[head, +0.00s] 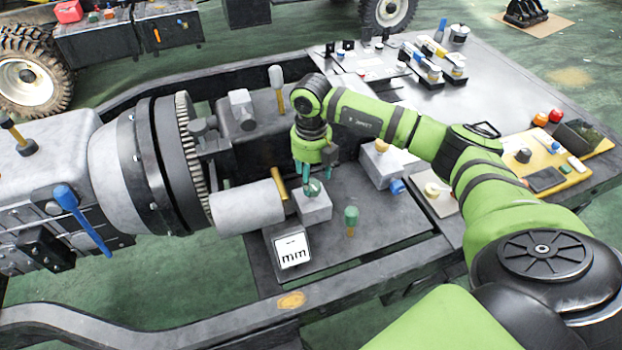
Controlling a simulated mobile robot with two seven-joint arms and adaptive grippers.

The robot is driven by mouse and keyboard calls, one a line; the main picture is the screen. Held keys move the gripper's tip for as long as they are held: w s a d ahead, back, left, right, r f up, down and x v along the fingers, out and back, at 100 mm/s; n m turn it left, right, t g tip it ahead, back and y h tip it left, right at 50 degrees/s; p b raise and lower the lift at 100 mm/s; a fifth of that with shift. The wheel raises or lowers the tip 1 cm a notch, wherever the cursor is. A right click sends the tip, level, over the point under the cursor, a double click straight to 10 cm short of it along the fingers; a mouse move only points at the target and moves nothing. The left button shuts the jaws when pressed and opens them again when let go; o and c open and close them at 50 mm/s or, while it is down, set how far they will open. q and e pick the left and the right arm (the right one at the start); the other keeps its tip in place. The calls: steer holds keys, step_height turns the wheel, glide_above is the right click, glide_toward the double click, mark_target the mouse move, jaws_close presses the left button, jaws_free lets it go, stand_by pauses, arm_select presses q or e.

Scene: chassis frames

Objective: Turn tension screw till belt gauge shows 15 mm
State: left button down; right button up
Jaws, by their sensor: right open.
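My right gripper (305,180) reaches down from its green arm, its teal fingers open over a small grey block (312,208). My left gripper is out of view.
A second green knob (351,216) stands on the grey plate right of the block. A light grey cylinder (248,207) and a large toothed ring lie left. A white box (388,163) with a tan knob stands right. The plate's front right is clear.

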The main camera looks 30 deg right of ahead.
mark_target(311, 182)
step_height(311, 182, up, 10)
steer(key=shift+f, duration=0.2)
steer(key=shift+w, duration=0.1)
stand_by(0.4)
